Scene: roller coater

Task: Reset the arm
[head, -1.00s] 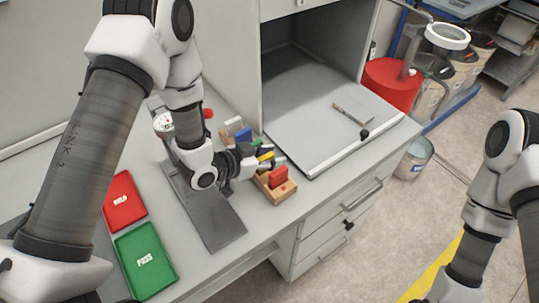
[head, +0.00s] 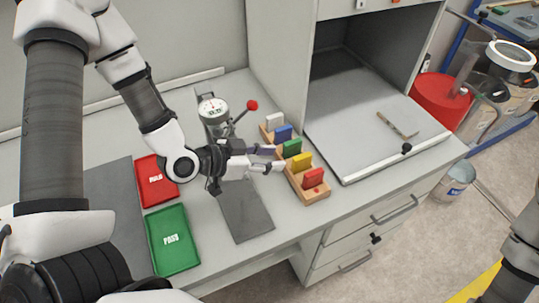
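My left arm comes in from the left and hangs over the bench. Its gripper (head: 277,159) is left of the wooden rack, with its two fingers pointing right and apart. I see no block clearly held; a small purple patch by the upper finger is hard to make out. The wooden rack (head: 313,196) carries white (head: 274,120), blue (head: 283,133), green (head: 292,148), yellow (head: 301,162) and red (head: 313,178) pieces in a row. Only a link of my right arm shows at the lower right edge; its gripper is out of view.
A dial gauge (head: 212,109) with a red-knobbed lever stands behind the gripper. A grey plate (head: 246,211), red HOLD tray (head: 155,182) and green PASS tray (head: 173,241) lie in front and left. An open cabinet (head: 365,135) with a flat board is at right.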

